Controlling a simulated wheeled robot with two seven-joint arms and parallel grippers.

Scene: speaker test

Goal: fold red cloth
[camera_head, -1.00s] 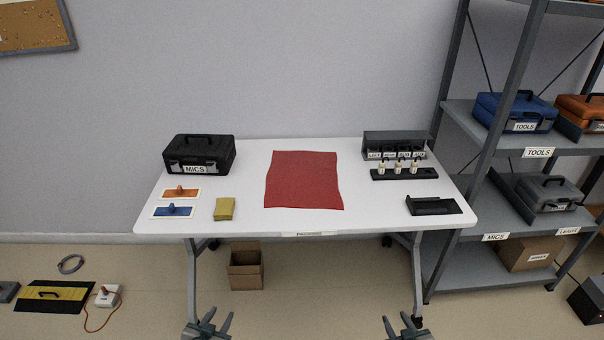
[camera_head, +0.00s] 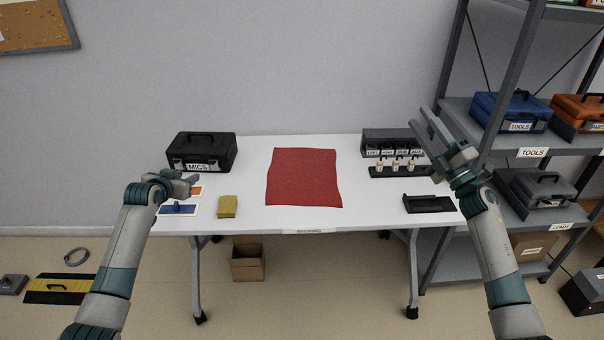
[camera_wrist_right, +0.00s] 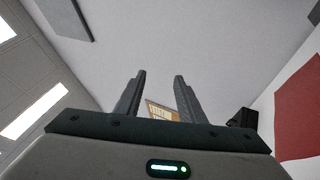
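The red cloth (camera_head: 303,178) lies flat and spread out in the middle of the white table (camera_head: 355,215). Part of it also shows at the right edge of the right wrist view (camera_wrist_right: 300,115). My left gripper (camera_head: 194,180) is over the table's left end, near the orange and blue items and apart from the cloth; its fingers are seen edge-on. My right gripper (camera_head: 428,122) is raised at the table's right end, fingers pointing up, well away from the cloth. In the right wrist view its two fingers (camera_wrist_right: 160,95) stand apart with nothing between them.
A black MICS case (camera_head: 201,152) stands at the back left, with a yellow cloth-like piece (camera_head: 228,206) in front. A grey rack (camera_head: 390,142), a black holder with white pieces (camera_head: 400,170) and a black tray (camera_head: 429,204) sit at right. A shelf unit (camera_head: 520,145) stands beside the table.

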